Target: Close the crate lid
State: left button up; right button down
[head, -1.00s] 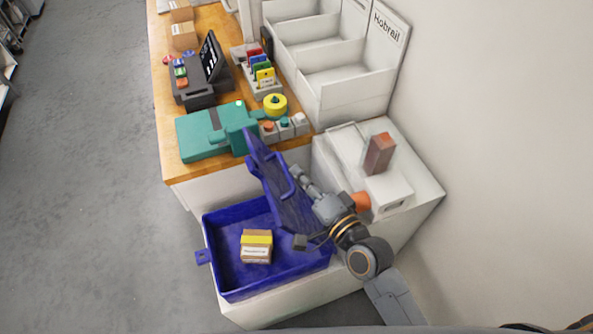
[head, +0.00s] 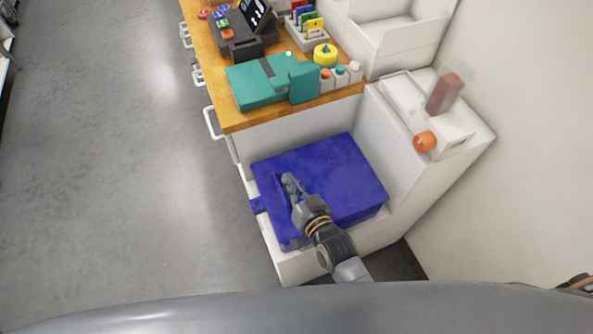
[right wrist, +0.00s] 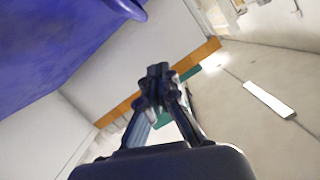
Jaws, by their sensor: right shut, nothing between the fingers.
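The blue crate lid (head: 335,175) lies flat over the crate, covering its opening. The crate's blue latch tab (head: 257,205) sticks out on its left side. The carton that was in the crate is hidden. My right gripper (head: 290,181) is shut and empty at the left part of the lid, close to its handle. I cannot tell whether it touches the lid. In the right wrist view its fingertips (right wrist: 158,76) are together, with the blue lid (right wrist: 50,50) to the upper left. My left gripper is out of view.
The crate sits on a white low stand (head: 300,266) against a white cabinet. A wooden counter (head: 235,121) with a teal device (head: 257,86) is behind. A white unit (head: 400,95) with a brown block (head: 444,94) stands at the right. The grey floor (head: 130,170) at left is clear.

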jog(key=shift+n, duration=0.7)
jog(key=f, duration=0.2)
jog(key=a+f+b, duration=0.1)
jog(key=f, duration=0.1)
jog(key=shift+s+a, duration=0.15)
jog(key=shift+s, duration=0.05)
jog(key=shift+s+a+f+h+b, duration=0.15)
jog(key=shift+f+h+b, duration=0.25)
jog(key=shift+f+b, duration=0.25)
jog(key=shift+f, duration=0.15)
